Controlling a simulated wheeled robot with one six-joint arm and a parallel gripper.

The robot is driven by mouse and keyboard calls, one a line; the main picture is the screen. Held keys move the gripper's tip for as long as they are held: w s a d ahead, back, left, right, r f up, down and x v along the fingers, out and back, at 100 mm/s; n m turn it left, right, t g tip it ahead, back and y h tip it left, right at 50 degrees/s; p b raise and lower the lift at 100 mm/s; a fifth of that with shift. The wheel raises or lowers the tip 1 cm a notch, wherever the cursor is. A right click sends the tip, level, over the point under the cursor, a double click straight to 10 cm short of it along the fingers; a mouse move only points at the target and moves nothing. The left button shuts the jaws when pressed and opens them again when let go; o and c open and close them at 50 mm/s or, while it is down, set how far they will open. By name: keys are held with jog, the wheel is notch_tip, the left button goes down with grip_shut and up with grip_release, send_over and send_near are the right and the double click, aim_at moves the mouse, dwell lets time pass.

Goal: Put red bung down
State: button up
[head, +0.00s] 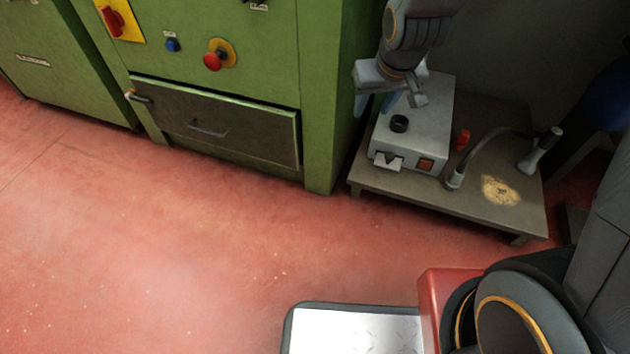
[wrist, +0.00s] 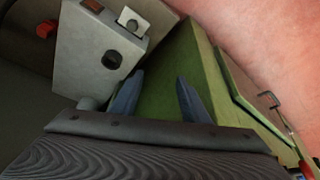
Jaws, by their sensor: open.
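The red bung (head: 461,139) sits on the low grey-brown table (head: 380,187), just right of the pale grey box (head: 437,112). It also shows as a small red shape in the wrist view (wrist: 46,29), at the upper left. My gripper (head: 376,104) is above the back left part of the box, apart from the bung. In the wrist view its two blue-grey fingers (wrist: 160,76) are spread with nothing between them. The box has a black round fitting (head: 399,123) on top and an orange switch (head: 426,165) on its front.
A bent dark tube (head: 487,143) with a grey handle-like end (head: 541,150) stands on the table right of the bung. A pale worn patch (head: 500,191) marks the table's front right. A green cabinet (head: 340,70) rises close on the left. The red floor is clear in front.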

jog(key=s+a+r+n+g, duration=0.1)
jog(key=s+a+r+n, duration=0.15)
jog(key=s+a, duration=0.35)
jog(key=s+a+r+n+g, duration=0.1)
jog(key=s+a+r, duration=0.3)
jog(key=s, duration=0.5)
jog(key=s+r+n+g, duration=0.2)
jog(key=s+r+n, duration=0.1)
jog(key=s, duration=1.2)
jog(key=shift+s+a+r+h, duration=0.3)
jog(key=shift+a+r, duration=0.05)
jog(key=shift+r, duration=0.3)
jog(key=shift+n, duration=0.25)
notch_tip(320, 180, up, 11)
jog(key=m+y+p, duration=0.1)
jog(key=m+p, duration=0.2)
jog(key=p, duration=0.7)
jog(key=d+r+m+p, duration=0.3)
jog(key=d+r+p, duration=0.7)
jog(key=r+p, duration=0.4)
jog(key=d+r+m+h+p, duration=0.1)
jog(key=d+r+m+p, duration=0.2)
jog(key=d+r+p, duration=0.8)
notch_tip(320, 180, up, 4)
jog(key=p, duration=1.2)
jog(key=shift+d+m+p, duration=0.25)
jog(key=shift+m+p, duration=0.1)
jog(key=shift+m, duration=0.05)
